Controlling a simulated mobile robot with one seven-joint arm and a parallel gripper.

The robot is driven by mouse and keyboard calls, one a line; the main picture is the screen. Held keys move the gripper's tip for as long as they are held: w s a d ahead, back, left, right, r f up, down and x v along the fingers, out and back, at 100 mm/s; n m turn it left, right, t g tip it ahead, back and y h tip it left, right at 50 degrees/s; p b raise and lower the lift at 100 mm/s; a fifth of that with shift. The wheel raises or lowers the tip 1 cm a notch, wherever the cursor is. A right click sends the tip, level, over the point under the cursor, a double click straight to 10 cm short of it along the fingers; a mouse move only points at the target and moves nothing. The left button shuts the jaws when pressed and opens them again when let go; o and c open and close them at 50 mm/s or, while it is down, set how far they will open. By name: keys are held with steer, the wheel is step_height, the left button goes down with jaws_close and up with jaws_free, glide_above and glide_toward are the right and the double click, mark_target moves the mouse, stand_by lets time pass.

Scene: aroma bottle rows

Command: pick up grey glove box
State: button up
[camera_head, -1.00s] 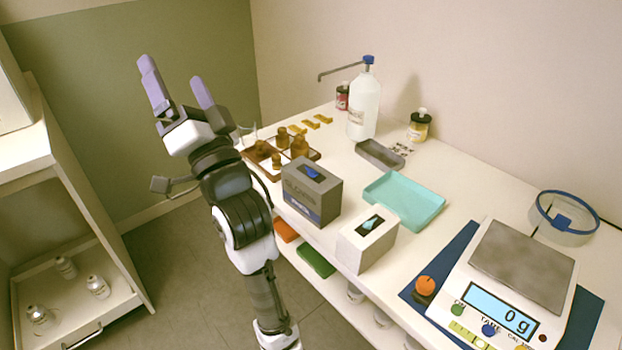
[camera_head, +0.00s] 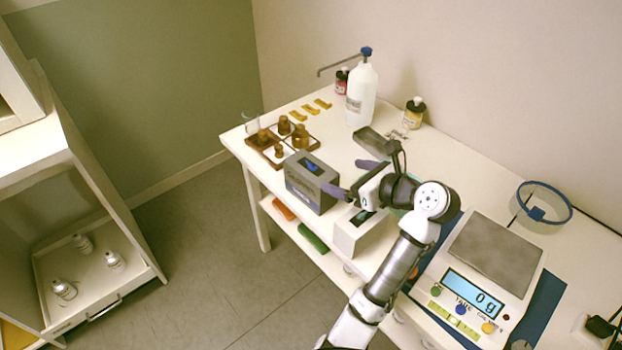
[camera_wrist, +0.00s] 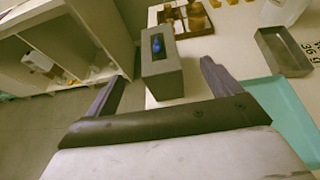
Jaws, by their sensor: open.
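The grey glove box (camera_head: 311,184) stands upright on the white table near its front edge, with a blue tissue-like tuft in its dark top opening. In the wrist view the grey glove box (camera_wrist: 161,72) lies ahead of and between the two purple-grey fingers. My gripper (camera_head: 345,177) is open and just right of the box in the head view, its fingers pointing left toward it. In the wrist view my gripper (camera_wrist: 160,85) is empty, and I cannot tell whether a finger touches the box.
A white glove box (camera_head: 354,232) stands close by, partly behind my arm. A wooden tray (camera_head: 262,140) with brown bottles lies beyond the grey box. A grey tray (camera_head: 372,142), a spray bottle (camera_head: 361,95) and a scale (camera_head: 490,262) are also on the table. A teal tray (camera_wrist: 268,98) is beside my gripper.

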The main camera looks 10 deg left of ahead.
mark_target(314, 169)
steer(key=x, duration=0.6)
steer(key=shift+a, duration=0.15)
steer(key=p+x, duration=0.1)
steer(key=x, duration=0.4)
steer(key=shift+s+f+p, duration=0.15)
steer(key=shift+f+p, duration=0.1)
steer(key=shift+p, duration=0.05)
steer(key=c, duration=1.7)
steer(key=shift+c, duration=0.7)
steer(key=shift+r, duration=0.1)
